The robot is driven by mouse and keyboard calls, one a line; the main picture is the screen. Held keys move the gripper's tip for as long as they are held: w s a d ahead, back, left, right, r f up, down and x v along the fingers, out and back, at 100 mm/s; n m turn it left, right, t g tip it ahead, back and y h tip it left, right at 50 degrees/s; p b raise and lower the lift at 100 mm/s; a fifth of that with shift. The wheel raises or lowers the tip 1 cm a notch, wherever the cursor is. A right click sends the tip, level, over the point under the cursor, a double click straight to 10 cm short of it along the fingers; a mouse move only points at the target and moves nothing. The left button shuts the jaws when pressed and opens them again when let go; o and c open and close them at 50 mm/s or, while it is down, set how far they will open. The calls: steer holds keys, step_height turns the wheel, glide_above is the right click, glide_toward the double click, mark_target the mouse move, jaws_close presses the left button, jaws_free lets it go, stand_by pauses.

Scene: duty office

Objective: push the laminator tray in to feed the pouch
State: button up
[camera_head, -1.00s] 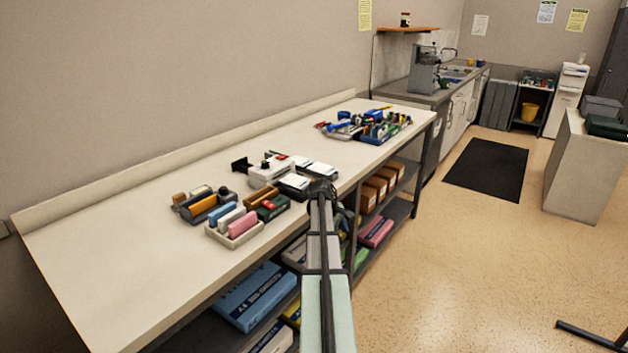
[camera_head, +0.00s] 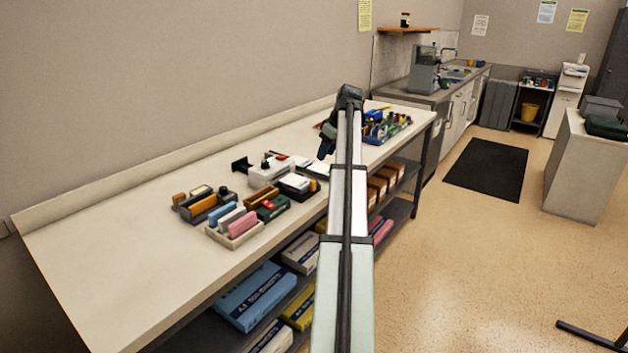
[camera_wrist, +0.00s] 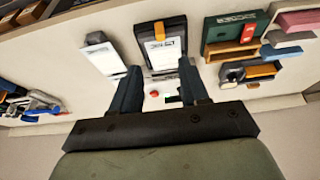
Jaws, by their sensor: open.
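On the bench, a white box-shaped device (camera_head: 268,171), which looks like the laminator, has a black tray (camera_head: 298,184) on its front side. The tray carries a white sheet and an orange tab; it also shows in the wrist view (camera_wrist: 150,30), sticking out from the device. A red button (camera_wrist: 154,93) shows between my fingers, with the device partly hidden by them. My gripper (camera_head: 325,152) is above the bench, to the right of the device in the head view. In the wrist view my gripper (camera_wrist: 158,68) is open and empty, fingers pointing toward the tray.
A white pad (camera_wrist: 102,53) lies beside the tray. A green box (camera_wrist: 235,32) and holders with coloured blocks (camera_head: 235,222) stand on the other side. A blue bin of tools (camera_head: 385,128) is farther back. The bench's near-left surface is clear.

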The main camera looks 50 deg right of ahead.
mark_target(313, 181)
steer(key=x, duration=1.3)
steer(key=shift+w+f, duration=0.2)
steer(key=shift+f, duration=0.05)
jaws_close()
stand_by(0.4)
